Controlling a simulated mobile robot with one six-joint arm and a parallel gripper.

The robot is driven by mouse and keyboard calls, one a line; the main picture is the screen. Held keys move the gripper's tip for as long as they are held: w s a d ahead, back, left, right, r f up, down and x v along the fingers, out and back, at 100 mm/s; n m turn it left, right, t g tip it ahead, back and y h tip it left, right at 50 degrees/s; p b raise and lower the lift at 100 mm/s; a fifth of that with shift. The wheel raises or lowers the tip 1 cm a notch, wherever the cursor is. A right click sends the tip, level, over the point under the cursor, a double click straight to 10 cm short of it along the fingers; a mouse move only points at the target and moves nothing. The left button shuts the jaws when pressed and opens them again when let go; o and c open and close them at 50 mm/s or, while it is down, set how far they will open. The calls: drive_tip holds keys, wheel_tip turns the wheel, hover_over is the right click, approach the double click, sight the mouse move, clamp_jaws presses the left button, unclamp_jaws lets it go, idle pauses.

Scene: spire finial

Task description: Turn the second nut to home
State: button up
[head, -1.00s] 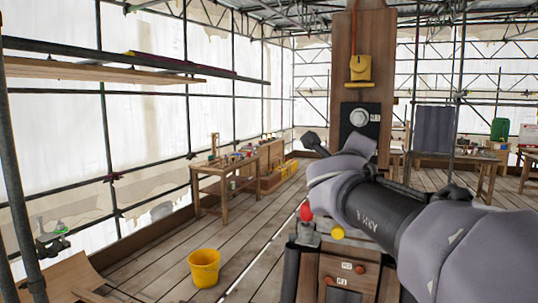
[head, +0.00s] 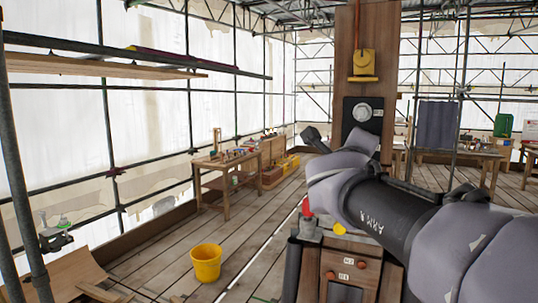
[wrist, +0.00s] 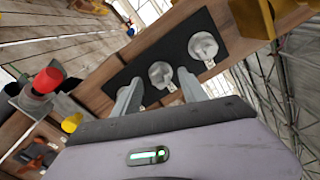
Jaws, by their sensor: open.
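A black plate (wrist: 180,30) on a wooden post carries round silver nuts in a row, each with a small pale tag beside it. The middle nut (wrist: 160,74) shows between the finger ends of my gripper (wrist: 159,78). The upper nut (wrist: 203,46) is clear of the fingers, and a lower one is mostly hidden behind the left finger. My gripper is open; I cannot tell whether a finger touches the middle nut. In the head view one nut (head: 362,111) shows on the plate (head: 351,125); my arm hides the lower plate.
A yellow bracket (head: 364,64) sits on the post above the plate. A red knob (head: 307,206) and yellow knob (head: 339,229) stand near my arm; both also show at left in the wrist view. A yellow bucket (head: 206,263) stands on open floor. A workbench (head: 228,172) is further back.

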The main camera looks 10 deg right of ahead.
drive_tip(key=p+v, duration=0.1)
drive_tip(key=v, duration=1.5)
drive_tip(key=shift+s, duration=0.1)
drive_tip(key=a+f+n+t+y+b, duration=0.1)
drive_tip(key=a+f+n+y+b, duration=0.4)
drive_tip(key=a+f+n+y, duration=1)
drive_tip(key=s+d+f+n+g+h+b, duration=0.1)
drive_tip(key=s+d+f+n+g, duration=0.1)
drive_tip(key=s+f+n+g, duration=0.3)
drive_tip(key=s+d+f+n+g+h+b, duration=0.2)
drive_tip(key=s+f+n+g, duration=0.3)
drive_tip(key=s+f, duration=0.6)
wheel_tip(320, 180, down, 8)
drive_tip(key=shift+s+d+f, duration=0.1)
drive_tip(key=shift+s+d, duration=0.1)
drive_tip(key=shift+d, duration=0.15)
